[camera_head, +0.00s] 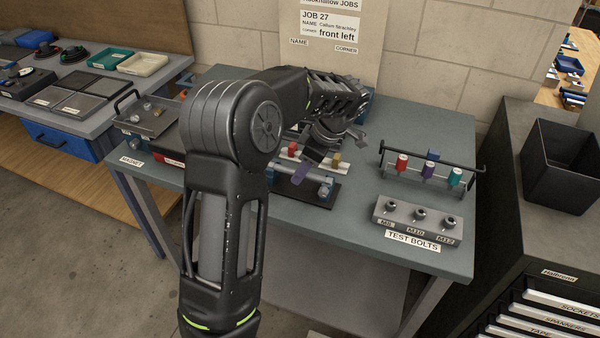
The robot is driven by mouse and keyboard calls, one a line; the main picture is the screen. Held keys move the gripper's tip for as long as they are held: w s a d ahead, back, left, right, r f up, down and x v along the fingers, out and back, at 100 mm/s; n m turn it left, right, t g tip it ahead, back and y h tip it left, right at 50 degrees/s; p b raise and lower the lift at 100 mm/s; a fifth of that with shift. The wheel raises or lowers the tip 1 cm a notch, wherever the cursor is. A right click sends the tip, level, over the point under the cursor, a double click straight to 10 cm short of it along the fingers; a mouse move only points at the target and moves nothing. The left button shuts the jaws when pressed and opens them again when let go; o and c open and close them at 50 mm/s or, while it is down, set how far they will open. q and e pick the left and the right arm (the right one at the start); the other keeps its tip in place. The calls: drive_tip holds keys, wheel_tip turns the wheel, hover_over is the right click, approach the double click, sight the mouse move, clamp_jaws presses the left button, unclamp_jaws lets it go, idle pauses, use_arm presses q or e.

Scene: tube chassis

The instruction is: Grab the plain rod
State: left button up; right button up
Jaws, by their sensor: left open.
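My left gripper (334,138) is over the back middle of the grey-blue workbench, with its jaws apart. It hangs just above and behind a dark fixture plate (318,199) that carries a light cylindrical piece (326,187) and a purple piece (302,171). My left arm hides part of this fixture. I cannot tell from this view which piece is the plain rod. Nothing is clearly seen between the fingers. My right gripper is not in view.
A black-handled rack (430,172) with red, purple and teal pieces stands at the right. A grey test-bolts block (418,219) sits in front of it. A handled tray (146,117) is at the left. A black bin (560,168) stands beyond the bench's right edge.

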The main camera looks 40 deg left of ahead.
use_arm(q)
drive_tip(key=shift+c, duration=0.5)
clamp_jaws()
